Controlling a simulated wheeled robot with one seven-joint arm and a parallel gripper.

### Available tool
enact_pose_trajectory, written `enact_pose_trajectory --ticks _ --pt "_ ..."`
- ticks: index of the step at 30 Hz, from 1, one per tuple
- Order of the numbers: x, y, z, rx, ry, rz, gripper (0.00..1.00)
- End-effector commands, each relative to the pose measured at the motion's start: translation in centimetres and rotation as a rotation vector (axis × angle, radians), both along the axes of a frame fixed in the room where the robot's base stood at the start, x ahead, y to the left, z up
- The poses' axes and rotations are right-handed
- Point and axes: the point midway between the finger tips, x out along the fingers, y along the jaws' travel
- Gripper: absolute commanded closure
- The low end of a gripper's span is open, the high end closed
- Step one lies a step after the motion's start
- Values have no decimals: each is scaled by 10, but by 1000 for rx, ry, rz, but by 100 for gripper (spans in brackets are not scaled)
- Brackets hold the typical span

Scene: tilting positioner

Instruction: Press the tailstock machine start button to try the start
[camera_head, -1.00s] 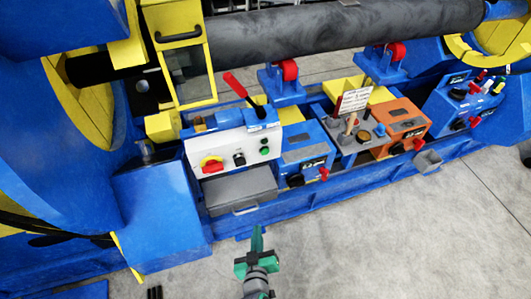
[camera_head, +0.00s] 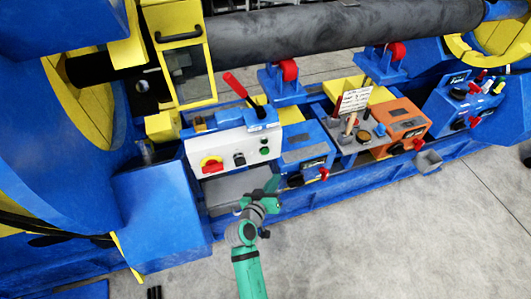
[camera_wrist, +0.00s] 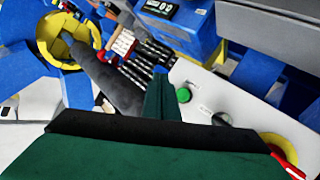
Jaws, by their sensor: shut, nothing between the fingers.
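My gripper (camera_head: 271,184) is shut and empty, below the green buttons and apart from the panel. A blue box (camera_head: 465,95) at the far right also carries several coloured controls. I cannot tell which button is the tailstock start.
A red-handled lever (camera_head: 235,84) rises behind the white panel. A grey drawer front (camera_head: 225,190) lies under it, partly behind my arm. Blue (camera_head: 308,150) and orange boxes (camera_head: 402,122) stand to the right, with a small sign (camera_head: 355,101). The floor in front is clear.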

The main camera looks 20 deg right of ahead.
Motion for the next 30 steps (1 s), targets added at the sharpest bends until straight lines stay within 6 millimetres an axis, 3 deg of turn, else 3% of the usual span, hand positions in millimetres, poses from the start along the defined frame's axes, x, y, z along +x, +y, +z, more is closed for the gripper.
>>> enact_pose_trajectory --ticks 11,30 --pt "6 0 0 0 -1 1 100" --pt "78 1 0 -1 1 3 100"
